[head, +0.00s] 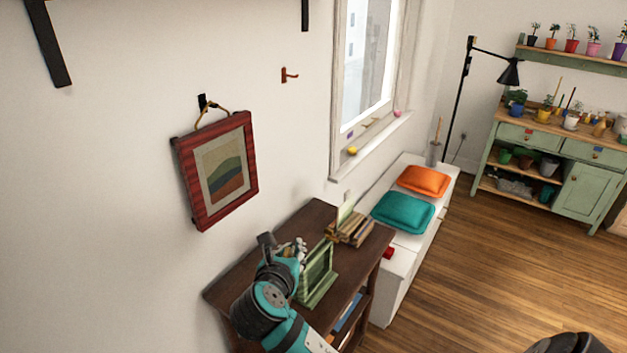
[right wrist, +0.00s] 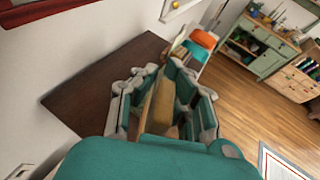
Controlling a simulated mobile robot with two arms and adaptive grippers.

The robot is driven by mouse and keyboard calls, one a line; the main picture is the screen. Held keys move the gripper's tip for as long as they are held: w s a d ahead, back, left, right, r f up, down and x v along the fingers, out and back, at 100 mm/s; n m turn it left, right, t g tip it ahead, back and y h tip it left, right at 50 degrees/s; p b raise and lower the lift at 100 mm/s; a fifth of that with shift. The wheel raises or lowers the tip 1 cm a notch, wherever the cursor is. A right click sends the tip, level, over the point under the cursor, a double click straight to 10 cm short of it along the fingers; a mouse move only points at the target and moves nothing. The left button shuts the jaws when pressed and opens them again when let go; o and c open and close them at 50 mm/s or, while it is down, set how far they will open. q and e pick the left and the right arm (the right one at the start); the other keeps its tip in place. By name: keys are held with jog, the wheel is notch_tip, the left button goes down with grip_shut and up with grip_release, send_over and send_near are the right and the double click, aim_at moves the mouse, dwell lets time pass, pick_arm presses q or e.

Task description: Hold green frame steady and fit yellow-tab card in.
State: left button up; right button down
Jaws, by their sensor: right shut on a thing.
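The green frame (head: 317,272) stands upright, a little tilted, on the dark wooden table. My right gripper (head: 299,250), on a teal arm, is at the frame's left side and shut on it. In the right wrist view the fingers (right wrist: 163,98) close around a tan and olive upright piece, which looks like the frame seen from behind. My left gripper is not in view.
The dark table (head: 312,222) has free room at its back left. Books (head: 350,231) lie near its far right corner. A red-framed picture (head: 216,171) hangs on the wall at left. A white bench with teal (head: 403,212) and orange (head: 424,180) cushions stands beyond the table.

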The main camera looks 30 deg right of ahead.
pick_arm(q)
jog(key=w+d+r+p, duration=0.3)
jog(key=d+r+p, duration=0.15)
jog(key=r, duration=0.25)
pick_arm(e)
jog(key=w+d+r+m+g+h, duration=0.2)
jog(key=w+d, duration=0.3)
jog(key=d, duration=0.3)
jog(key=w+d+r+m+g+h, duration=0.1)
jog(key=w+d+r+m+g, duration=0.15)
jog(key=w+d, duration=0.4)
pick_arm(q)
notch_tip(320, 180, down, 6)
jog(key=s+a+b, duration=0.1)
jog(key=b, duration=0.4)
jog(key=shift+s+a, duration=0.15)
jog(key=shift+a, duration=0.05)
pick_arm(e)
jog(key=f, duration=0.1)
jog(key=s+f, duration=0.1)
jog(key=d+f, duration=0.1)
jog(key=f, duration=0.1)
jog(key=shift+s, duration=0.2)
jog(key=shift+a, duration=0.1)
